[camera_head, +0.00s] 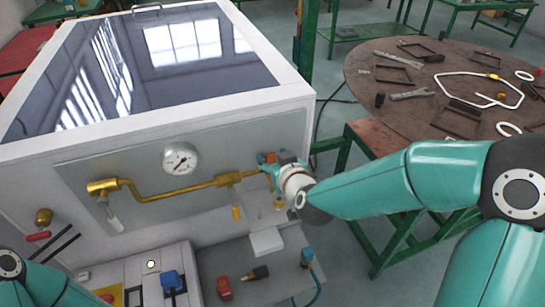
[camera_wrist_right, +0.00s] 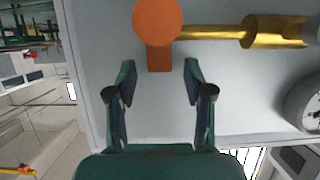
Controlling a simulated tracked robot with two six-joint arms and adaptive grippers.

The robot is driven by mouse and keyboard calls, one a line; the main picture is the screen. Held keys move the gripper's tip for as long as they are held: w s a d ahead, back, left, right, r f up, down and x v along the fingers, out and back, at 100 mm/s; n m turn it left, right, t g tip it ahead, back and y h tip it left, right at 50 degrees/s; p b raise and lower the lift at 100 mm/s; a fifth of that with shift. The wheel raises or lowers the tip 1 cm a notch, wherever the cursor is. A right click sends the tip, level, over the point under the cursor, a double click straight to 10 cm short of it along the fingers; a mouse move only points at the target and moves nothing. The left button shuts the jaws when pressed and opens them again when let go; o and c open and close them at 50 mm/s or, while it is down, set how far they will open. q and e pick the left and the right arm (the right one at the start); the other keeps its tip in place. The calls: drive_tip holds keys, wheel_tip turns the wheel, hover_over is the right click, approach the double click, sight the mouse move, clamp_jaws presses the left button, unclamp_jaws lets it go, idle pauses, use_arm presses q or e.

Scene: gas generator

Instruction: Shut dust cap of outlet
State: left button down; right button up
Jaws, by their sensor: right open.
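The orange dust cap (camera_wrist_right: 158,20) is a round disc with a short orange tab below it, at the top of the right wrist view. It covers the end of the brass outlet pipe (camera_wrist_right: 212,32) from that camera, so I cannot tell how the cap sits on the outlet. In the head view the cap (camera_head: 287,156) shows as a small orange patch at the right end of the brass pipe (camera_head: 228,179). My right gripper (camera_wrist_right: 160,78) is open and empty, its two teal fingers apart just below the tab. My left gripper is out of view; only the left arm shows.
A pressure gauge (camera_head: 180,158) sits on the grey panel above the pipe. A white ledge (camera_head: 266,241) juts out below the outlet. A round brown table (camera_head: 420,90) with loose metal parts stands to the right.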

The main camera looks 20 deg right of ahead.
drive_tip(key=shift+w+f, duration=0.1)
drive_tip(key=shift+w, duration=0.2)
clamp_jaws()
